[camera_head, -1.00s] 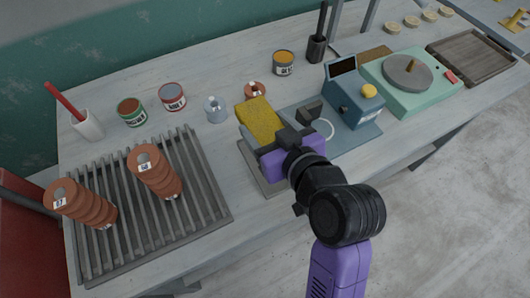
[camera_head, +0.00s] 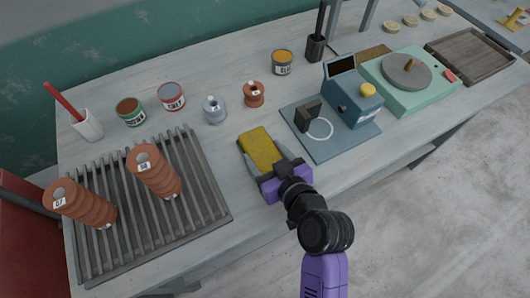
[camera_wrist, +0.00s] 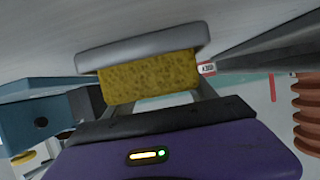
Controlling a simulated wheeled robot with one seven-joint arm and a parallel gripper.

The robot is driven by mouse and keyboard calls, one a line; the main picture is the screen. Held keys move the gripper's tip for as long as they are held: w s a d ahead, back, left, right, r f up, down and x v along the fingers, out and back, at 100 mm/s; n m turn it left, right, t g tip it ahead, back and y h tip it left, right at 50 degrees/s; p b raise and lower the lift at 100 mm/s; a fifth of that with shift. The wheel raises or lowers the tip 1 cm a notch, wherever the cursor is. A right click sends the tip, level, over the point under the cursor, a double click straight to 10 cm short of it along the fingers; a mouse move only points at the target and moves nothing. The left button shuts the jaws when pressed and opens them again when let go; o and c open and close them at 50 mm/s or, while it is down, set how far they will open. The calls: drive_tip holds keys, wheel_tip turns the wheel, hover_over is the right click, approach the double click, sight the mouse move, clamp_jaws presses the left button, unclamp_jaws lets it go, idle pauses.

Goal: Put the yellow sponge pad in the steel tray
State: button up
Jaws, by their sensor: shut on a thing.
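The yellow sponge pad (camera_head: 261,147) is held in my gripper (camera_head: 274,166), low over the steel tray (camera_head: 249,166) at the front of the workbench. The sponge covers most of the tray, leaving a narrow grey rim visible. In the wrist view the yellow sponge (camera_wrist: 148,80) lies between the fingers of my gripper (camera_wrist: 157,97), with the tray's grey rim (camera_wrist: 110,57) just beyond it. I cannot tell whether the sponge touches the tray floor.
A slatted rack (camera_head: 205,205) with stacked brown pieces stands left of the tray. A blue device (camera_head: 350,98) on a blue-grey board (camera_head: 325,150) stands to the right. A brown pot (camera_head: 254,94) and a grey pot (camera_head: 215,108) are behind.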

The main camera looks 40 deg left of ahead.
drive_tip(key=shift+f, duration=0.15)
drive_tip(key=o, duration=1.6)
drive_tip(key=shift+c, duration=0.2)
drive_tip(key=b+v, duration=0.1)
drive_tip(key=v, duration=1.1)
